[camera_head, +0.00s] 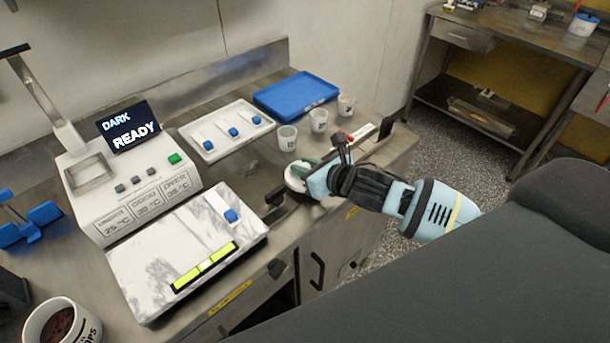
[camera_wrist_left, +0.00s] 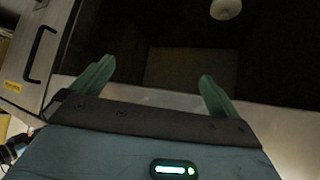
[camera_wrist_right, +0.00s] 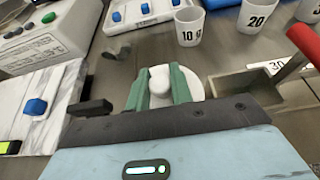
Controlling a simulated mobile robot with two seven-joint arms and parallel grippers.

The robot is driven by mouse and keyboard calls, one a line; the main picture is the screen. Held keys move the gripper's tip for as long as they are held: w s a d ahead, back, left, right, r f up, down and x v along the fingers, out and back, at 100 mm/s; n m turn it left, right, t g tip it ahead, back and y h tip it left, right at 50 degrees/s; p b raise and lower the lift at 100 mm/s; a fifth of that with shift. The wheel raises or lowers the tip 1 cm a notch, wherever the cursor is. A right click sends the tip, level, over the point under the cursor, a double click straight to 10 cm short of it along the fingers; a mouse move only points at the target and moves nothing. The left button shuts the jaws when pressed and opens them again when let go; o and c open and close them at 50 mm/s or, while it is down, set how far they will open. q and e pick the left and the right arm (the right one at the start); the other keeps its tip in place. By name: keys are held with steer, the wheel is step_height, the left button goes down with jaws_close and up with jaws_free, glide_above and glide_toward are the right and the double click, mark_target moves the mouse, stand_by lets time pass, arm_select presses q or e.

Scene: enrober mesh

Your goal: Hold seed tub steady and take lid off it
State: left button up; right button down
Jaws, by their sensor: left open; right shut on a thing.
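A round white lid (camera_wrist_right: 196,88) with a pale knob (camera_wrist_right: 159,82) is in the right wrist view. My right gripper (camera_wrist_right: 159,70) is shut on the knob, one green finger on each side. In the head view my right gripper (camera_head: 303,168) reaches in from the right, over the white lid (camera_head: 294,181) near the counter's front edge. The seed tub's body is hidden under the lid and gripper, so I cannot tell whether the lid rests on it. My left gripper (camera_wrist_left: 157,72) is open and empty, facing a dark cabinet opening; the head view does not show it.
White cups (camera_head: 287,138) stand behind my right gripper. A small metal bin (camera_wrist_right: 245,90) and a red-handled tool (camera_wrist_right: 303,42) are close at its right. A marble slab (camera_head: 175,255) and a machine with a READY screen (camera_head: 133,130) are left. A blue tray (camera_head: 297,92) lies behind.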

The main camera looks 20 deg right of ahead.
steer(key=shift+w+f, duration=0.1)
steer(key=shift+f, duration=1.6)
steer(key=shift+f, duration=0.2)
steer(key=c, duration=1.2)
jaws_free()
steer(key=shift+c, duration=0.2)
steer(key=shift+r, duration=0.25)
steer(key=v, duration=1.2)
steer(key=shift+f, duration=0.1)
